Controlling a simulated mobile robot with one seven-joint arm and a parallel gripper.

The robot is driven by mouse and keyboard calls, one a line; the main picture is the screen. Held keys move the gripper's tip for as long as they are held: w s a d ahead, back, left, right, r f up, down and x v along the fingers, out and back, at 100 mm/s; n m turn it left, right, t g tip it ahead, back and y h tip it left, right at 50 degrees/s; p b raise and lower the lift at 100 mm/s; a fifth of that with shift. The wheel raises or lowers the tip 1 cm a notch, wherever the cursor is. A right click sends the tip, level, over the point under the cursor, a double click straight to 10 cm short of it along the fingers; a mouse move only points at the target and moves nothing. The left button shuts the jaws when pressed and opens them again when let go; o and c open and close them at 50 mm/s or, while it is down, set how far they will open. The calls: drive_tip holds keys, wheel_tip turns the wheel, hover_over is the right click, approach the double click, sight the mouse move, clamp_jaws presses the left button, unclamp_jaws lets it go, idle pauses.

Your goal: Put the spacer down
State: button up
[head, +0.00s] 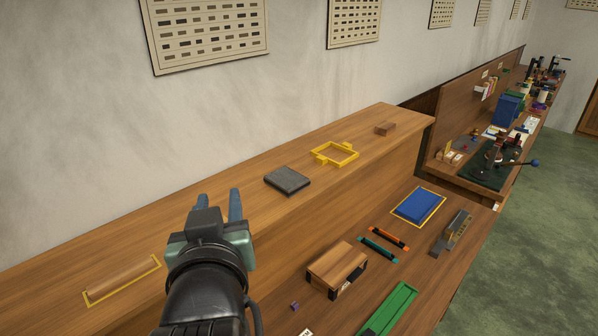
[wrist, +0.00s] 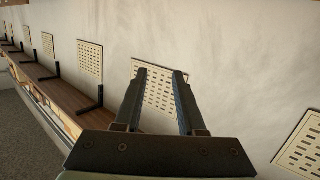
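My gripper (head: 216,204) is raised in front of the upper shelf (head: 345,140), fingers pointing toward the wall. In the wrist view my gripper (wrist: 158,92) has its fingers apart, with only the wall and a slotted chart between them. It holds nothing. No piece is labelled as the spacer. A long wooden bar (head: 122,281) lies inside a yellow outline on the shelf at left, apart from my gripper. A small wooden block (head: 385,128) sits near the shelf's right end. I cannot tell which one is the spacer.
A dark grey block (head: 287,180) and a yellow frame (head: 334,153) lie on the shelf. The lower bench holds a wooden block with dark ends (head: 337,267), a green tray (head: 390,310), a blue pad (head: 419,205) and orange and teal bars. Bare shelf separates the upper items.

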drive_tip(key=s+d+r+m+t+h, duration=0.1)
drive_tip(key=s+d+r+t, duration=0.2)
drive_tip(key=r, duration=0.6)
drive_tip(key=s+d+r+m+t+h, duration=0.1)
drive_tip(key=s+d+r+t, duration=0.3)
drive_tip(key=r, duration=0.6)
drive_tip(key=s+d+r+m+t+h, duration=0.2)
drive_tip(key=s+d+r+t, duration=0.2)
drive_tip(key=r, duration=0.6)
drive_tip(key=d+t, duration=0.1)
drive_tip(key=d, duration=0.1)
drive_tip(key=shift+d+h, duration=0.3)
drive_tip(key=shift+d, duration=0.1)
